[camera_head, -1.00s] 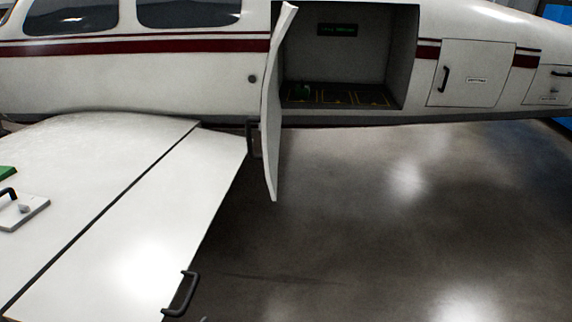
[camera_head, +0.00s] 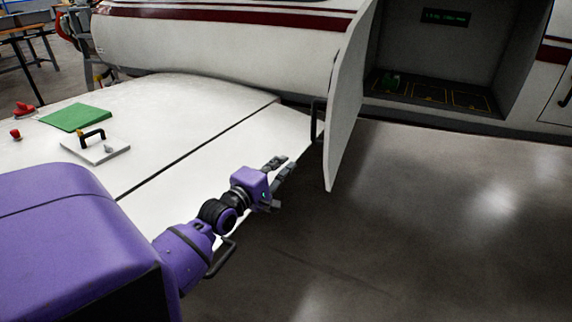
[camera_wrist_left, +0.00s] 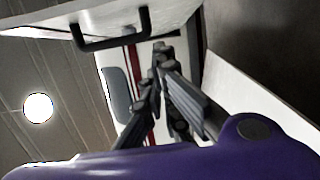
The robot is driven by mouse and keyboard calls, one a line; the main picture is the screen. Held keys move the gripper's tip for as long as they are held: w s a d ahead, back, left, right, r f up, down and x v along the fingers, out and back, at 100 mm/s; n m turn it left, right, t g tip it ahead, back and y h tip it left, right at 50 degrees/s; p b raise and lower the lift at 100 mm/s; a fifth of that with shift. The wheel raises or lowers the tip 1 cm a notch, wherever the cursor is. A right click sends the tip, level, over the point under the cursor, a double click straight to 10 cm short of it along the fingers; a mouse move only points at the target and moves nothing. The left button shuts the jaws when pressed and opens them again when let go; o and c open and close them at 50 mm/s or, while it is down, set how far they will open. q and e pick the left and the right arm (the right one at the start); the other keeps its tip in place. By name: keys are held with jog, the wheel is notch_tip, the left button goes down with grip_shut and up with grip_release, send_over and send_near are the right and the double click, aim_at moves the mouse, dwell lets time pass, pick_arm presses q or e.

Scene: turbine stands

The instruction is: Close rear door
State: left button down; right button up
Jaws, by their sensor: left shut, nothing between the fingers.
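The rear door (camera_head: 348,95) is a white panel standing open, swung out from the left side of the compartment opening (camera_head: 440,60) in the aircraft's side. Its dark handle (camera_head: 316,120) is on the face turned left. My left gripper (camera_head: 282,168) is just left of and below the door, apart from it, over the wing's edge. It is shut and empty. In the left wrist view a dark handle (camera_wrist_left: 112,38) on a white panel (camera_wrist_left: 60,22) is at the upper left, and the fingers (camera_wrist_left: 162,55) point away, clear of it. My right gripper is not in view.
The white wing (camera_head: 190,95) fills the left, with a green sheet (camera_head: 77,118), a white plate with a dark handle (camera_head: 95,150) and red items on it. Another dark handle (camera_head: 222,258) is at the wing's edge. The floor (camera_head: 440,230) at the right is clear.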

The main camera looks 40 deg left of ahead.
pick_arm(q)
jog(key=w+d+p, duration=0.1)
jog(key=w+d, duration=0.2)
jog(key=w, duration=0.5)
jog(key=shift+w+d+r, duration=0.15)
jog(key=shift+w+d, duration=0.05)
